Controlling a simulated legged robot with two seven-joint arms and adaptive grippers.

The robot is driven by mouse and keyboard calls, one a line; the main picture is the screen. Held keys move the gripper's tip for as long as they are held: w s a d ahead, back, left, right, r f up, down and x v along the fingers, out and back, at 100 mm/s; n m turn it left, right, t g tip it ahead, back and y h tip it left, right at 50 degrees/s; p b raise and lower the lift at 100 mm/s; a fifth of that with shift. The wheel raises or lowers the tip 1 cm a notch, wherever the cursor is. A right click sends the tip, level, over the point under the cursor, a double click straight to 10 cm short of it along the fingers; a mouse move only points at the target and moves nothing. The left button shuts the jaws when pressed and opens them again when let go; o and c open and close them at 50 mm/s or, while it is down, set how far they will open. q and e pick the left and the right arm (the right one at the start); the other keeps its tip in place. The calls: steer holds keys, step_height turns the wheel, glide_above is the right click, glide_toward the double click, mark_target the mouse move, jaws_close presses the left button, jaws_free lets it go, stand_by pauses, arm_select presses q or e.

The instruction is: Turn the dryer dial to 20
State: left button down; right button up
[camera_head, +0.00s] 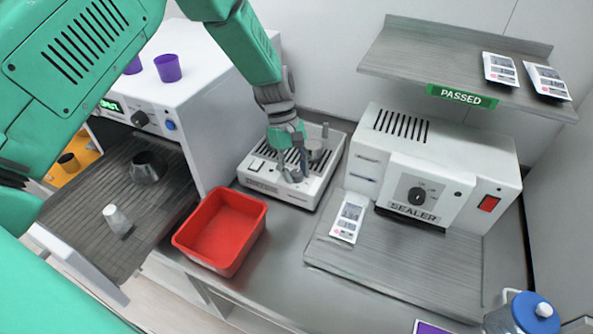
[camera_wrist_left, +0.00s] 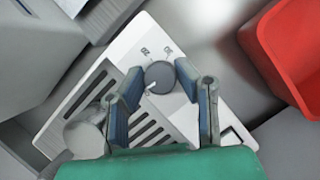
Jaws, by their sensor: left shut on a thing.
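The dryer (camera_head: 275,183) is a low white unit with a slotted top, on the counter in the middle of the head view. It also shows in the left wrist view (camera_wrist_left: 131,48). Its round grey dial (camera_wrist_left: 163,74) has a white pointer mark toward the lower left in that view. Small printed numbers lie just beyond the dial, too blurred to read surely. My left gripper (camera_head: 293,174) reaches down onto the dryer and hides the dial in the head view. In the wrist view its fingers (camera_wrist_left: 163,103) are on both sides of the dial, shut on it. My right gripper is out of view.
A red bin (camera_head: 222,232) stands close to the dryer's front left. The sealer (camera_head: 430,172) is at its right, below a shelf (camera_head: 430,60). A white machine with an open tray (camera_head: 85,205) is at the left. A white pouch (camera_head: 349,217) lies before the sealer.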

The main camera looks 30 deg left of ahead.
mark_target(298, 171)
arm_select(q)
steer(key=m+g+y, duration=0.1)
steer(key=m, duration=0.3)
steer(key=shift+w+m, duration=0.15)
steer(key=shift+m, duration=0.15)
steer(key=m+y, duration=0.1)
steer(key=m, duration=0.1)
steer(key=m+g, duration=0.1)
steer(key=m, duration=0.1)
steer(key=shift+d+m+y+b, duration=0.1)
steer(key=shift+m+y+b, duration=0.2)
steer(key=shift+y+b, duration=0.1)
steer(key=m, duration=0.2)
steer(key=m+y, duration=0.1)
steer(key=m, duration=0.1)
steer(key=shift+r+y, duration=0.1)
steer(key=shift+y, duration=0.2)
steer(key=shift+m+y, duration=0.8)
steer(key=shift+m, duration=1.6)
steer(key=c, duration=1.2)
jaws_free()
steer(key=shift+d, duration=0.1)
step_height(298, 171, up, 10)
steer(key=shift+w+f, duration=0.1)
steer(key=shift+f, duration=0.05)
